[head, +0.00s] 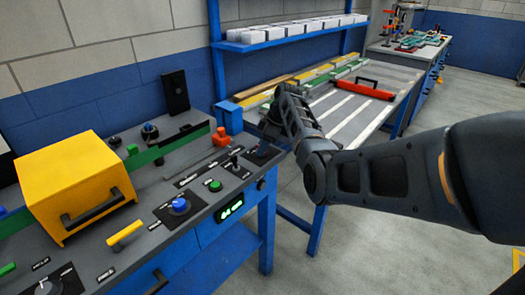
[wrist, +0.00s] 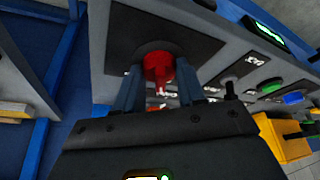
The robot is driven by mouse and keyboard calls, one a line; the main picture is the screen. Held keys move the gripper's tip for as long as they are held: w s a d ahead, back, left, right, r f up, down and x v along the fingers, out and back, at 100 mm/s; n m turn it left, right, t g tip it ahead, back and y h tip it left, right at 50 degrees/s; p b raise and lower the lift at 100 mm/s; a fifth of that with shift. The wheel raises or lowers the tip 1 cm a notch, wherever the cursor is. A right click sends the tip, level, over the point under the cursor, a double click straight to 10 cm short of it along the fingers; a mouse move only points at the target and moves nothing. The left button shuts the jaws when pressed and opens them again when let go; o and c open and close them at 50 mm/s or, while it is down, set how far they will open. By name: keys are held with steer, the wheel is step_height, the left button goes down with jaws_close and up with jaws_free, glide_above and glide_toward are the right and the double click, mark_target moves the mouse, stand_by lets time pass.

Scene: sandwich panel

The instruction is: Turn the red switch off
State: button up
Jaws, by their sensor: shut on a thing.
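The red switch (wrist: 158,66) is a round red knob on a dark square plate (wrist: 125,35) in the wrist view. My gripper (wrist: 160,88) has its two blue-grey fingers on either side of the knob and is shut on it. The knob's lower part is partly hidden by the gripper, and its pointing direction is hard to tell. In the head view my gripper (head: 268,132) is at the right end of the grey panel (head: 170,178), and the red knob cannot be made out there.
Beside the switch stand a black toggle (head: 234,160), a green button (head: 215,185), a blue knob (head: 180,205) and an orange-red block (head: 221,136). A yellow box (head: 78,185) with a handle is at left. A lit green display (head: 230,207) is on the front face.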

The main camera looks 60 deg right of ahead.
steer(key=shift+f+n+g+y+b, duration=0.1)
steer(key=shift+n+g+y+b, duration=0.2)
steer(key=shift+n+b, duration=0.65)
steer(key=shift+n, duration=0.25)
steer(key=o, duration=1)
steer(key=shift+d+r, duration=0.1)
steer(key=shift+r, duration=0.1)
steer(key=v, duration=0.7)
steer(key=shift+s+d+r, duration=0.1)
steer(key=shift+r, duration=0.15)
steer(key=shift+s, duration=0.1)
